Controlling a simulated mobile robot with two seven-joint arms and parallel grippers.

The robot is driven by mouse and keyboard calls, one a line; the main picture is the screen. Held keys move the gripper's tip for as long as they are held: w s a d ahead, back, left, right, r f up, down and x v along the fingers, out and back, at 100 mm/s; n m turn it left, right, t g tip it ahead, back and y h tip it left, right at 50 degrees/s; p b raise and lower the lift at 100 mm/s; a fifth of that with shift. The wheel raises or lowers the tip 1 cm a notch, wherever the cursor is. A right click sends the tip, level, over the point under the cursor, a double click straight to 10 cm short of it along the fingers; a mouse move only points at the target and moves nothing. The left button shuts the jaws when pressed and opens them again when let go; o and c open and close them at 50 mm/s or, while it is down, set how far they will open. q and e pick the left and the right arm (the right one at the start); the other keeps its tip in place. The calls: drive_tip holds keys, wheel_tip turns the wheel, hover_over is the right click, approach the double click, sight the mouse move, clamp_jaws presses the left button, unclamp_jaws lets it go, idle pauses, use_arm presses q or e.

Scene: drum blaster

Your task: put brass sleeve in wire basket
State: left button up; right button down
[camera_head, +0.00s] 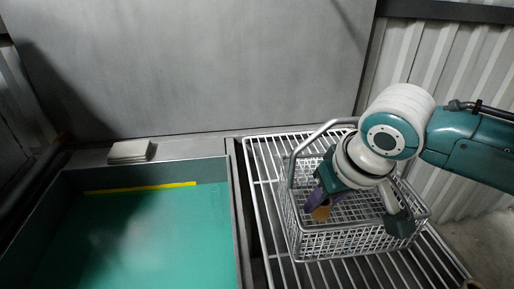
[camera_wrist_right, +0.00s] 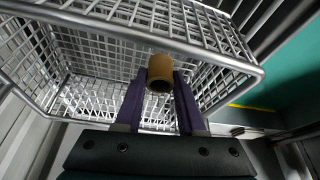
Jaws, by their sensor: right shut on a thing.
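The brass sleeve (camera_wrist_right: 160,74) is a short, hollow, tan-orange tube. My right gripper (camera_wrist_right: 160,88) has its purple fingers shut on it, one on each side. In the head view the sleeve (camera_head: 321,212) shows below the right gripper (camera_head: 318,199), within the outline of the wire basket (camera_head: 350,243). The basket is pale wire mesh with a raised handle, and it stands on a wire rack. In the right wrist view the basket's mesh (camera_wrist_right: 95,98) spreads behind the fingers. I cannot tell exactly how far the sleeve is above the basket floor. My left gripper is not in view.
The basket's handle (camera_head: 291,170) rises close to my right wrist. The wire rack (camera_head: 262,160) has bare bars around the basket. A green-floored bin (camera_head: 150,235) with a yellow strip lies to the left. A small pale block (camera_head: 130,151) sits on the back ledge.

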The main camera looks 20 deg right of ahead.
drive_tip(key=shift+w+f, duration=0.2)
drive_tip(key=shift+w, duration=0.45)
drive_tip(key=shift+s+f, duration=0.15)
drive_tip(key=shift+f, duration=0.25)
drive_tip(key=shift+f, duration=0.1)
drive_tip(key=c, duration=0.5)
unclamp_jaws()
drive_tip(key=shift+d, duration=0.1)
